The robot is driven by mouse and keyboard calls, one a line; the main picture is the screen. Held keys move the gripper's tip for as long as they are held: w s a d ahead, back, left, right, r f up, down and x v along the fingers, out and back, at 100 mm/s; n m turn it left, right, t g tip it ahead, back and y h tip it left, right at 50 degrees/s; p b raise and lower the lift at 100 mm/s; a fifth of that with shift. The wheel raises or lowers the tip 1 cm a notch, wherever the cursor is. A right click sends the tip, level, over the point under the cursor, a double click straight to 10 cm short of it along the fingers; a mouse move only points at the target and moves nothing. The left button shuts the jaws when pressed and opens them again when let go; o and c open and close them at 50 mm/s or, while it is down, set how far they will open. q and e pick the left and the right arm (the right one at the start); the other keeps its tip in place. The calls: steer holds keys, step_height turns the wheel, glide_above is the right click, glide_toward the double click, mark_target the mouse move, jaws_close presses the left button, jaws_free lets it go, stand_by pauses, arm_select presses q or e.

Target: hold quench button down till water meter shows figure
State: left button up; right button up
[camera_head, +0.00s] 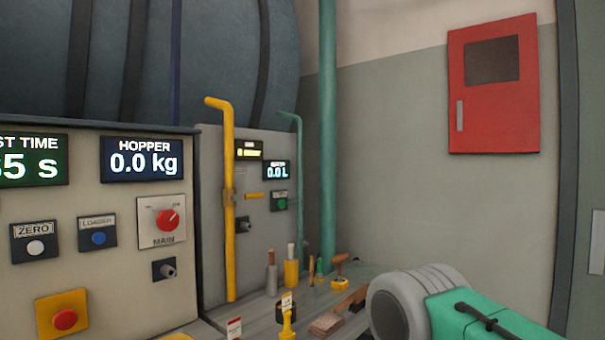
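The water meter (277,170) is a small dark display on the grey panel in the middle of the view, and it reads 0.0 L. Below it is a small green button (281,203) on a dark plate, under a label too small to read; I cannot tell for certain that it is the quench button. Nothing is touching it. Neither of my grippers shows in this view. A grey and teal rounded part at the lower right looks like my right arm, with no fingers visible.
A yellow pipe (228,200) stands left of the meter and a green pipe (328,130) right of it. The control panel (100,285) with the hopper display (143,160) is at left. Brushes and a wooden block (327,323) crowd the bench. A red cabinet (494,110) hangs at right.

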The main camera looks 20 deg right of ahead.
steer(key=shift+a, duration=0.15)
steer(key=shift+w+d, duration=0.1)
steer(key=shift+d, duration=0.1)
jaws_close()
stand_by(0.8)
